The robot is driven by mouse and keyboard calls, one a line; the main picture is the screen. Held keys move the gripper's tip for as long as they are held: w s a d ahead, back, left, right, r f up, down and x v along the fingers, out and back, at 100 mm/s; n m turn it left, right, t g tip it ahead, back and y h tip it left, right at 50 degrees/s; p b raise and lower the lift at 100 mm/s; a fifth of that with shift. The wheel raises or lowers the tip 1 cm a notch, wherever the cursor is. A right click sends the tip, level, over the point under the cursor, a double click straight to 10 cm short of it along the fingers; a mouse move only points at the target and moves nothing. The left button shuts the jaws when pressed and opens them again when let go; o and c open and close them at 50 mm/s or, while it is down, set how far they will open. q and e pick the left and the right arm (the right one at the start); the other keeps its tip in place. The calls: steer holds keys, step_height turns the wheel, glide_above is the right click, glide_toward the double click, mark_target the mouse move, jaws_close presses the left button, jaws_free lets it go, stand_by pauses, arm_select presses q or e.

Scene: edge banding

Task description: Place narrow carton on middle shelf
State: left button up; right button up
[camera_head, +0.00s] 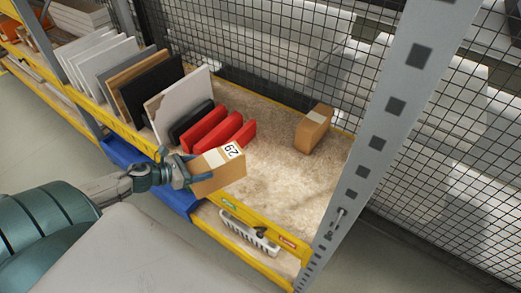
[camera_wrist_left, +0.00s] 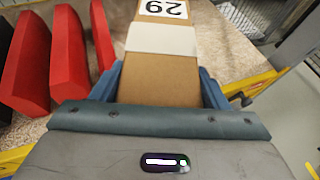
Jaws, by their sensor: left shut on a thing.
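A narrow brown carton (camera_head: 219,177) with a white label reading 29 is held in my left gripper (camera_head: 184,171). The carton is at the front yellow edge of the shelf (camera_head: 285,185), partly over the board; I cannot tell whether it touches it. In the left wrist view the carton (camera_wrist_left: 160,75) sits between the two blue fingers of my left gripper (camera_wrist_left: 160,90), its white tape and label facing up. A second brown carton (camera_head: 313,129) stands on the shelf near the back right. My right gripper is not in view.
Several red blocks (camera_head: 210,128) stand left of the held carton, with upright panels (camera_head: 150,90) further left. A grey perforated post (camera_head: 375,140) rises at the right and wire mesh closes the back. Bare board lies between the red blocks and the second carton.

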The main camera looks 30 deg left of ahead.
mark_target(219, 159)
arm_select(q)
steer(key=b+x, duration=0.3)
steer(key=b, duration=0.2)
steer(key=b+x, duration=0.2)
steer(key=b, duration=0.1)
steer(key=shift+w+d+r, duration=0.25)
steer(key=shift+w, duration=0.1)
steer(key=shift+w+d+r+b, duration=0.1)
steer(key=shift+r+b, duration=0.1)
steer(key=shift+b, duration=0.3)
steer(key=shift+w+d+r+p, duration=0.3)
steer(key=shift+w+p, duration=0.3)
steer(key=w+d, duration=0.1)
steer(key=w, duration=0.1)
steer(key=w+d, duration=0.2)
steer(key=w, duration=0.1)
steer(key=w+d+f, duration=0.1)
steer(key=w, duration=0.2)
steer(key=shift+d+f+p, duration=0.1)
steer(key=shift+d+p, duration=0.1)
steer(key=shift+p, duration=0.2)
step_height(219, 159, down, 4)
steer(key=b, duration=0.3)
steer(key=shift+r, duration=0.25)
steer(key=shift+f, duration=0.1)
